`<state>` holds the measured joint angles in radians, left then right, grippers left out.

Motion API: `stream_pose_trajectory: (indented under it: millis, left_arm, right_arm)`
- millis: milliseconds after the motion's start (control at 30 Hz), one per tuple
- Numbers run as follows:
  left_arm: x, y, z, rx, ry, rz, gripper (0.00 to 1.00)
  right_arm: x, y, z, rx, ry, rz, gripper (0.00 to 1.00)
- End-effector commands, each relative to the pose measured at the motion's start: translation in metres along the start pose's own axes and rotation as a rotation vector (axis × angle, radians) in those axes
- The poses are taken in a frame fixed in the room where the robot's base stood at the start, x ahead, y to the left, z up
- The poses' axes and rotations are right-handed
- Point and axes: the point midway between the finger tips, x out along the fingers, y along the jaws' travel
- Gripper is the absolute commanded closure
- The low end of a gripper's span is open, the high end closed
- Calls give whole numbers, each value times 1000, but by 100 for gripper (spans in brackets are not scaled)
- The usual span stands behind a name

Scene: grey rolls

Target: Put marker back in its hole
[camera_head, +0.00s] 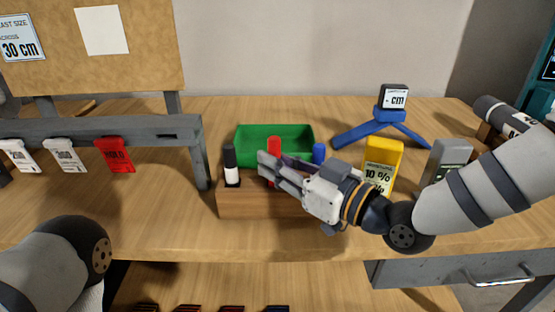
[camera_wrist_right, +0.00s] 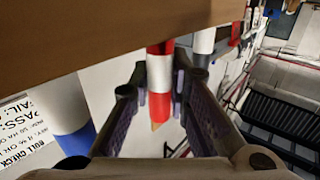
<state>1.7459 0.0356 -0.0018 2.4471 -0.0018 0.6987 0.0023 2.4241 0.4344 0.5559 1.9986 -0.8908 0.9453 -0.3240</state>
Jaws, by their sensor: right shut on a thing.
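A red marker (camera_head: 274,145) with a white band stands about upright at the wooden block (camera_head: 235,205). My right gripper (camera_head: 267,168) is shut on it from the front right. In the right wrist view, which looks upside down, the red marker (camera_wrist_right: 159,75) lies between my two fingers (camera_wrist_right: 155,110). The block (camera_wrist_right: 100,35) hides its lower end there, so I cannot tell whether it is in a hole. A black marker (camera_head: 230,165) stands at the block's left end. A blue marker (camera_head: 319,153) stands to the right. My left gripper is out of view.
A green tray (camera_head: 240,150) sits behind the block. A yellow bottle (camera_head: 382,160) and a grey bottle (camera_head: 447,155) stand to the right, close to my right arm. A blue stand (camera_head: 380,125) is at the back. A grey rack (camera_head: 100,130) stands on the left.

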Motion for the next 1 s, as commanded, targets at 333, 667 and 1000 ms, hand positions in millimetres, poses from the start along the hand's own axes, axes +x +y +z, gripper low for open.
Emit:
stream_pose_trajectory:
  millis: [333,667,1000]
  left_arm:
    - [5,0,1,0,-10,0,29]
    - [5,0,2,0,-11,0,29]
    - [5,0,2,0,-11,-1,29]
  right_arm:
    - [0,0,10,1,-1,0,100]
    - [0,0,11,0,0,0,60]
    - [-30,1,10,2,0,2,60]
